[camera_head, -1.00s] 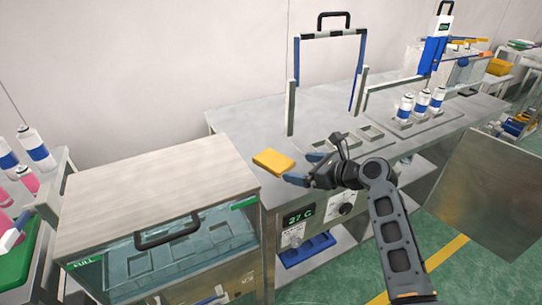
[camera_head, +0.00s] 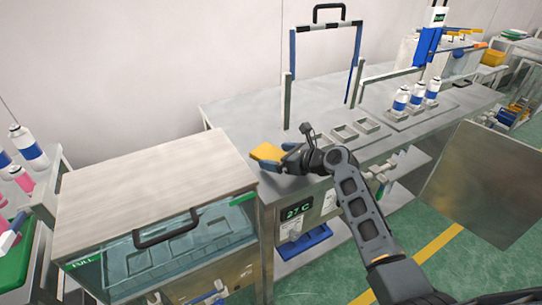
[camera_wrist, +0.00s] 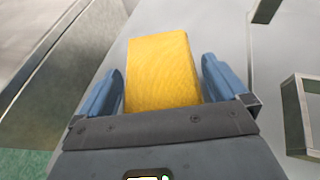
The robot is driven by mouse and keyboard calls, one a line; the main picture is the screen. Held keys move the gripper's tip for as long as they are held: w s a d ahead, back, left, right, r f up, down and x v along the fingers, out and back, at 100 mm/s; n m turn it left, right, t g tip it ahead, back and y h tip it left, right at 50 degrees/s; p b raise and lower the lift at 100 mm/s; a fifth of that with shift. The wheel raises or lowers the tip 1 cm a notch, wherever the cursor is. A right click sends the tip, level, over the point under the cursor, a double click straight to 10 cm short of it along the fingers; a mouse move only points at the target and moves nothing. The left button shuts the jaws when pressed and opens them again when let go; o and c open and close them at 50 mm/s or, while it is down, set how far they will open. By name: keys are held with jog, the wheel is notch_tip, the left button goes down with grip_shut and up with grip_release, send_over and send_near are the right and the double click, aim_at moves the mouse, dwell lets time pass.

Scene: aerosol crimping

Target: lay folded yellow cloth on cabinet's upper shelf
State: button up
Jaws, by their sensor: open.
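The folded yellow cloth (camera_head: 267,153) lies on the steel bench top near its left front corner. My gripper (camera_head: 272,158) is at the cloth, coming from the right. In the wrist view the cloth (camera_wrist: 162,70) sits between the two blue fingers of my open gripper (camera_wrist: 160,88), with a small gap on each side. The cabinet (camera_head: 430,165) is the bench body with open shelves under its top and an opened steel door (camera_head: 485,185). Its upper shelf is partly hidden behind my arm.
A closed tank with a black handle (camera_head: 168,232) stands close left of the cloth. A blue and black frame (camera_head: 325,28) rises behind. Square metal holders (camera_head: 345,132) and several white-blue cans (camera_head: 417,93) stand to the right on the bench. Bare bench lies behind the cloth.

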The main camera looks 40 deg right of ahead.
jog(key=shift+c, duration=0.4)
jog(key=c, duration=0.8)
